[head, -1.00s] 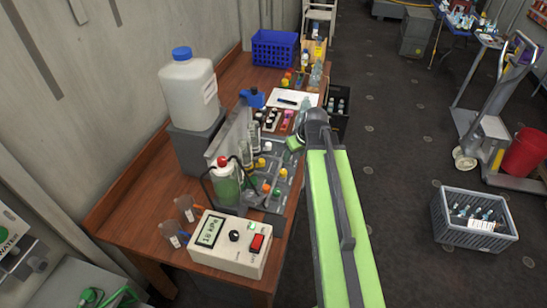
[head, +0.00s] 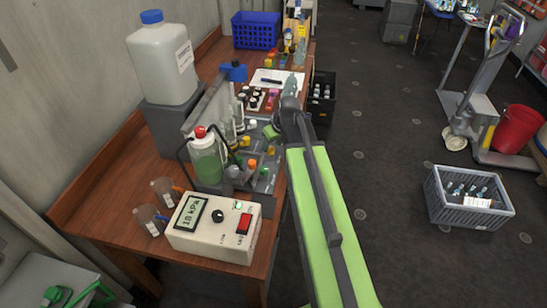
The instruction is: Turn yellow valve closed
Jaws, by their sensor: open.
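The yellow valve appears to be the small yellow knob (head: 245,141) on the grey valve manifold (head: 262,183) on the wooden bench. Orange and green knobs sit nearer the camera on the same manifold. A bottle of green liquid with a red cap (head: 207,158) stands left of the knobs. My gripper (head: 271,132) is at the far end of my green arm, just right of the yellow knob and apart from it in the picture. Its fingers are small and partly hidden by my arm. I cannot tell which way the knob is turned.
A pressure box (head: 214,228) reading 18 kPa and two clear cups stand at the bench's near end. A blue basket (head: 256,30) is farther back.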

